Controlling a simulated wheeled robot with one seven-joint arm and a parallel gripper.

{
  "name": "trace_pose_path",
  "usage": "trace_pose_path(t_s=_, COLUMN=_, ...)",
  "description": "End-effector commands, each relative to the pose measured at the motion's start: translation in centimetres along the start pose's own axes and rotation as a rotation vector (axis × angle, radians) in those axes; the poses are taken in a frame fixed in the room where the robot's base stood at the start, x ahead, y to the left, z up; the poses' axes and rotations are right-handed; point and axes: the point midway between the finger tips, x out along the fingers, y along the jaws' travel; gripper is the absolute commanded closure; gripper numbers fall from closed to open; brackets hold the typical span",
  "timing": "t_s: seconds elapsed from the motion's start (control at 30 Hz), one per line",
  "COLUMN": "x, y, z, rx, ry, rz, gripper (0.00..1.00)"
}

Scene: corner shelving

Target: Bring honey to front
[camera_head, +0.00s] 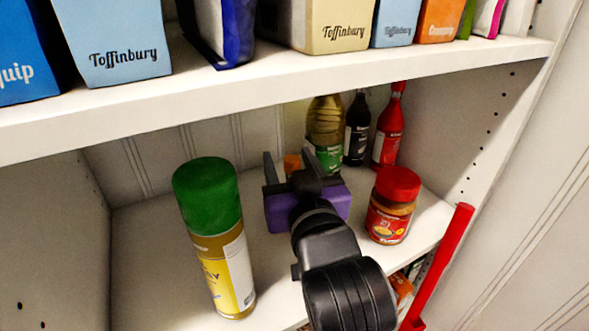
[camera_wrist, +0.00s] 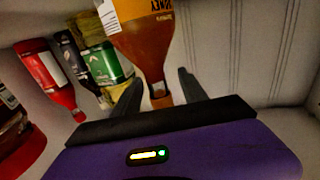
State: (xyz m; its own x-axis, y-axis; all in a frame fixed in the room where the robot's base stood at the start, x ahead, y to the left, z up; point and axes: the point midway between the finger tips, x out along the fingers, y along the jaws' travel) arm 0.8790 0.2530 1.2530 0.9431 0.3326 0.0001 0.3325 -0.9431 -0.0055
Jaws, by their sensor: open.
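The honey (camera_wrist: 145,42) is an amber-brown bottle with an orange label reading "HONEY". The wrist view shows it upside down, its narrow top between my two fingers or just beyond them. In the head view only a small orange part of the honey (camera_head: 292,164) shows, the rest hidden behind my gripper (camera_head: 290,162). My gripper is open, its fingers (camera_wrist: 160,80) apart on either side of the honey's narrow end. I cannot tell whether either finger touches it.
A green-capped spray can (camera_head: 214,240) stands left of my arm, and a red-lidded jar (camera_head: 391,207) right. Behind are a green-labelled bottle (camera_head: 325,130), a dark bottle (camera_head: 357,128) and a red bottle (camera_head: 389,128). The upper shelf (camera_head: 280,86) hangs overhead.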

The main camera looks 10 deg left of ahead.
Motion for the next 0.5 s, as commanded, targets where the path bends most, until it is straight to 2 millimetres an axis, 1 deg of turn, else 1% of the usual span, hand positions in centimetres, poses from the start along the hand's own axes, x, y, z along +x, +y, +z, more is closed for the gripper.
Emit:
trace_pose_path(t_s=0.13, x=0.83, y=-0.01, z=0.01, rx=0.0, ry=-0.001, rz=0.0, gripper=0.5)
trace_pose_path(t_s=0.43, x=0.94, y=0.0, z=0.04, rx=0.0, ry=0.0, rz=0.0, gripper=0.5)
trace_pose_path(t_s=0.5, x=0.94, y=0.0, z=0.04, rx=0.0, ry=0.0, rz=0.0, gripper=0.64)
